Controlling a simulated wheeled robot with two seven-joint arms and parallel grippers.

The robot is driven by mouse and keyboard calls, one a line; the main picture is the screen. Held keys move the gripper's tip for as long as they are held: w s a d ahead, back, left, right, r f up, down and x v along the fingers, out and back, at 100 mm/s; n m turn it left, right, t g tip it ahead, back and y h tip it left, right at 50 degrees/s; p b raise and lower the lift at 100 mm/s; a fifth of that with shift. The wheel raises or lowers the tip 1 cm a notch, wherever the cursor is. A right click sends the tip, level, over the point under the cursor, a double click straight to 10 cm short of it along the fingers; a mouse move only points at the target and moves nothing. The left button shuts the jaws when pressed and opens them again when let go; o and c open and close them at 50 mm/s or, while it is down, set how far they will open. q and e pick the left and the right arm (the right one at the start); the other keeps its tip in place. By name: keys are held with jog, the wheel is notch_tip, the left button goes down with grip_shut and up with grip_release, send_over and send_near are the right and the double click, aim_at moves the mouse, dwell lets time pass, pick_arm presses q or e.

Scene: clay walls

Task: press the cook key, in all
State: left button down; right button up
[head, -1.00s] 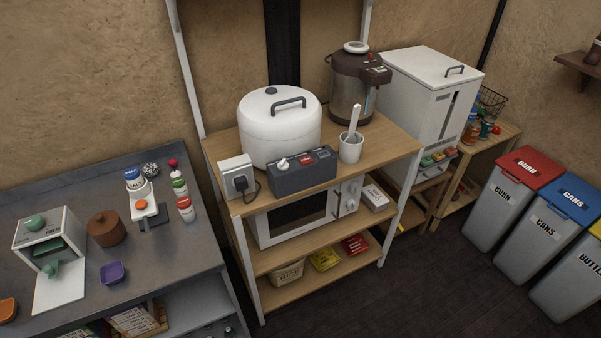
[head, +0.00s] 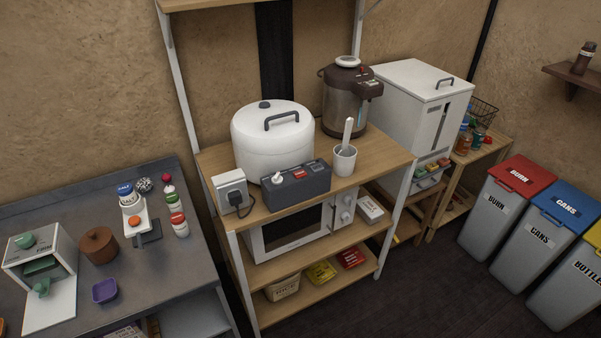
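A white rice cooker (head: 272,142) with a dark lid handle stands on the top wooden shelf of the rack. In front of it sits a dark grey control box (head: 297,187). The box carries a white knob or lever (head: 277,178) on its left, a red key (head: 299,174) in the middle and a small dark part at its right end. Any lettering on the red key is too small to read. Neither of my grippers is in view.
A socket box with a black plug (head: 233,193) stands left of the control box, and a white cup with a paddle (head: 345,158) stands right. A brown hot-water pot (head: 346,98) is behind. A microwave (head: 290,231) sits below. The grey counter (head: 150,280) is left; bins (head: 498,203) are right.

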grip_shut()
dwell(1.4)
